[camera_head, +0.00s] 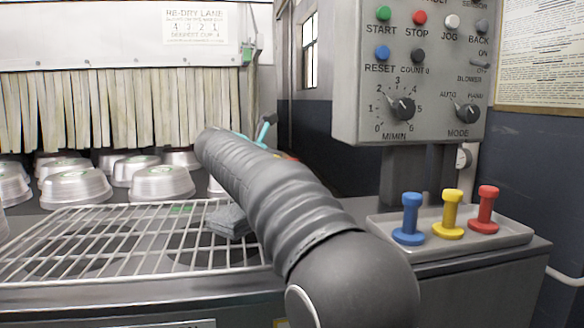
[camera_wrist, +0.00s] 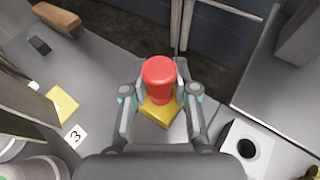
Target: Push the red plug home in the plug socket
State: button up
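In the wrist view a red plug (camera_wrist: 160,76) with a round head stands between the fingers of my gripper (camera_wrist: 160,88). Both fingers lie close against its sides, and it looks held. A yellow square piece (camera_wrist: 158,113) shows directly below it. I cannot tell whether the plug is seated there, since its lower end is hidden. A pale block with a dark round hole (camera_wrist: 246,148) lies to the lower right, apart from the plug. In the head view my arm hides most of the gripper and the held plug.
Blue (camera_head: 409,219), yellow (camera_head: 449,213) and red (camera_head: 484,210) pegs stand in a grey tray (camera_head: 515,239) at right. The control box (camera_head: 430,70) hangs above. A wire rack (camera_head: 110,245) and several metal pans (camera_head: 76,187) are at left.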

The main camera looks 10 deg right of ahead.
jog(key=o, duration=0.5)
jog(key=shift+r, duration=0.1)
jog(key=v, duration=1.2)
